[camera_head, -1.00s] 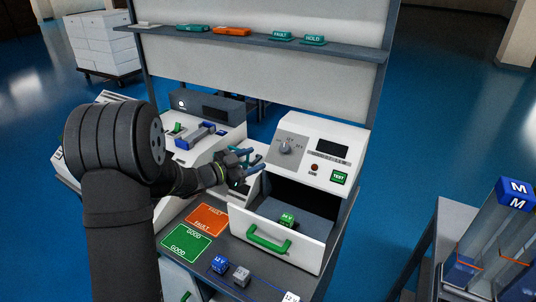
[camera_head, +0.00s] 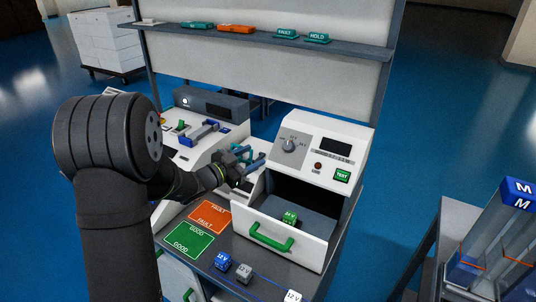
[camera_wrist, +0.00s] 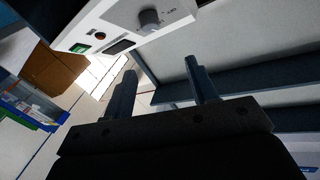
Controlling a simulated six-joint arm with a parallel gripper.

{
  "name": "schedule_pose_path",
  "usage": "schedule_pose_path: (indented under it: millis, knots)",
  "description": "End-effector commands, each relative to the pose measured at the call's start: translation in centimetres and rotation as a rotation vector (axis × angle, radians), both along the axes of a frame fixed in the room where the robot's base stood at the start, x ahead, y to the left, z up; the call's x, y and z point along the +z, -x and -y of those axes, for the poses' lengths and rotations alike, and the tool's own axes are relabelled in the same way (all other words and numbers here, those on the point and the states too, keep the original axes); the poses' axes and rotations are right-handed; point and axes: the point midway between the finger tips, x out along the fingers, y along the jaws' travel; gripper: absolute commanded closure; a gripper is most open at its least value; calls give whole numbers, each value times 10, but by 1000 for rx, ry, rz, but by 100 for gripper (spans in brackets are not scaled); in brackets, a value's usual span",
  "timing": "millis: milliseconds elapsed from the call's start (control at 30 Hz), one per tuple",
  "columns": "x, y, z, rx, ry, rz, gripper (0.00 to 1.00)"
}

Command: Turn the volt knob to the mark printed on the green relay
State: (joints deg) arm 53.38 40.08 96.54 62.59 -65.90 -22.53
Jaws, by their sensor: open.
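The volt knob (camera_head: 289,145) is a grey dial on the white tester's sloped panel, with voltage marks printed around it. It also shows in the wrist view (camera_wrist: 149,20), beyond my fingertips. The green relay (camera_head: 289,217) sits in the open drawer of the tester; the print on its top seems to read 24 V, small in the picture. My gripper (camera_head: 252,158) is open and empty, left of the knob and apart from it. In the wrist view its two fingers (camera_wrist: 160,75) are spread with nothing between them.
The open drawer (camera_head: 312,246) with its green handle juts out below the panel. A green TEST button (camera_head: 342,175) and a dark display (camera_head: 337,147) are right of the knob. Blue (camera_head: 222,262) and grey (camera_head: 243,271) relays stand on the bench front. A shelf (camera_head: 270,38) spans the back.

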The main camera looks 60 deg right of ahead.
Motion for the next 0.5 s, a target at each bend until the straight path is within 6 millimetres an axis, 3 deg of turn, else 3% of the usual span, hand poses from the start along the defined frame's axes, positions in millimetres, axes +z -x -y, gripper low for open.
schedule_pose_path:
  millis: [33, 200, 500]
  knots:
    - [2, 13, 13, 25, 6, -36, 47]
    - [-4, 36, 39, 149, -1, -167, 47]
    - [-25, 51, 51, 266, -39, -279, 47]
